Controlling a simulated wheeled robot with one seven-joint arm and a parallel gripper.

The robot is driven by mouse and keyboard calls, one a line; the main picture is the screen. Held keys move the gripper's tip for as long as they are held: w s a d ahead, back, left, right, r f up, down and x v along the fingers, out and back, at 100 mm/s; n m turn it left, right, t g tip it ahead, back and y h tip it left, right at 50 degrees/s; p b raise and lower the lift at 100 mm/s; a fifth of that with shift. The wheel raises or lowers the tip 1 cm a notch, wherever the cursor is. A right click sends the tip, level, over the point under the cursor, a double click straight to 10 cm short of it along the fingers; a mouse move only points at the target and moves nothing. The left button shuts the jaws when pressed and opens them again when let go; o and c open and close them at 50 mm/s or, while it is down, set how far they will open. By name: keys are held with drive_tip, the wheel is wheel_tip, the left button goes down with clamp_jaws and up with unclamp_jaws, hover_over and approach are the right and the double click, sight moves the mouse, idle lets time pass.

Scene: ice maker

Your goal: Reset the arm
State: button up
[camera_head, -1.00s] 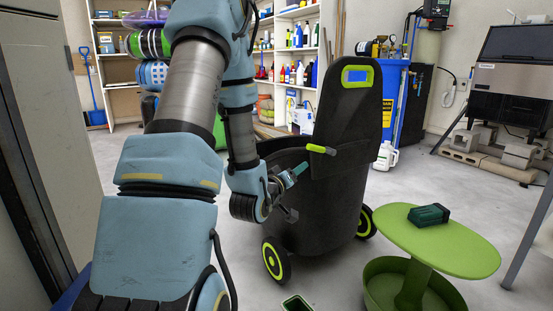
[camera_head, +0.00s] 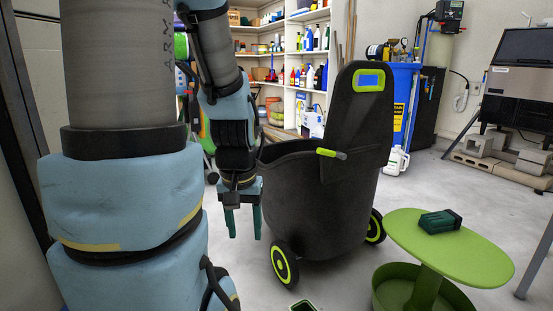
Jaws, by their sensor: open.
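My arm fills the left of the head view, with its blue and grey links close to the camera. My gripper (camera_head: 243,222) hangs with its two dark green fingers pointing down and apart. It is open, with nothing between the fingers. It is in front of the left side of the black wheeled bin (camera_head: 312,215) in the picture; whether it touches the bin cannot be told.
A green round table (camera_head: 455,250) stands at the right with a dark green box (camera_head: 440,221) on it. A small green-rimmed object (camera_head: 303,306) lies at the bottom edge. Shelves (camera_head: 290,60), a blue barrel (camera_head: 402,95) and an ice maker (camera_head: 520,80) stand behind. Grey floor lies between.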

wheel_tip(320, 180, up, 38)
drive_tip(key=p, duration=3.6)
drive_tip(key=shift+w, duration=0.2)
